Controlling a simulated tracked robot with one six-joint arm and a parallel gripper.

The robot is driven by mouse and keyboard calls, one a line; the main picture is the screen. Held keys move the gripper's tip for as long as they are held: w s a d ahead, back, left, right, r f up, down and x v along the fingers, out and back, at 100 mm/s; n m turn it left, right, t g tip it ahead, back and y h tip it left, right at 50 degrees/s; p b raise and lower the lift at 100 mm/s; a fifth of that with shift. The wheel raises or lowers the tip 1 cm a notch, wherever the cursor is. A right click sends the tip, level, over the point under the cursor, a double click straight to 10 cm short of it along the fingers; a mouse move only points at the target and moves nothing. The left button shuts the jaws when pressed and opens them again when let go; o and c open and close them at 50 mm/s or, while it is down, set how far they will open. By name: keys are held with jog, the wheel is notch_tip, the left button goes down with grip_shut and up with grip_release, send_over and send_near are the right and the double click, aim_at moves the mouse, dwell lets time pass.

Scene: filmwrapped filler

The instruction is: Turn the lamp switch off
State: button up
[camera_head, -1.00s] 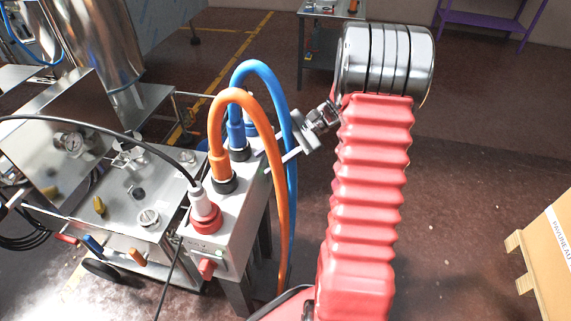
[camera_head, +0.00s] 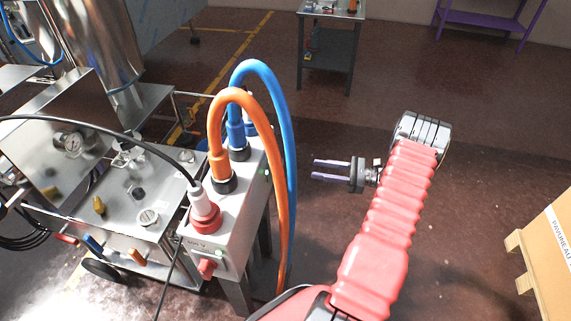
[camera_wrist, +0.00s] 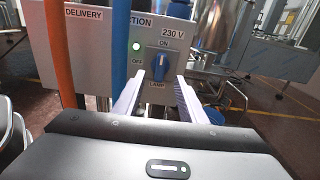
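The lamp switch (camera_wrist: 160,65) is a blue knob on a grey panel in the wrist view, with ON above, OFF at left and LAMP below. It stands nearly upright, towards ON. A green light (camera_wrist: 136,46) glows to its left. My gripper (camera_wrist: 161,76) is open and empty; its two pale fingers point towards the panel, one on each side of the knob's lower end in the picture. In the head view my gripper (camera_head: 315,170) hangs in free air to the right of the control box (camera_head: 232,222), clearly apart from it. The knob is hidden there.
Orange (camera_head: 277,200) and blue (camera_head: 289,190) hoses loop down beside the control box, near its switch side. A steel machine (camera_head: 110,205) stands at left. A grey table (camera_head: 330,50) is at the back, and a cardboard box (camera_head: 555,245) at right. Floor around my gripper is clear.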

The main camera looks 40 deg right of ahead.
aim_at(278, 166)
jog(key=shift+s+d+f, duration=0.1)
jog(key=shift+d+f, duration=0.1)
jog(key=shift+d, duration=0.05)
jog(key=x, duration=1.4)
jog(key=shift+d+r, duration=0.1)
jog(key=shift+d, duration=0.05)
jog(key=shift+c, duration=0.3)
jog(key=c, duration=0.9)
jog(key=shift+d, duration=0.25)
grip_shut()
jog(key=shift+a, duration=0.15)
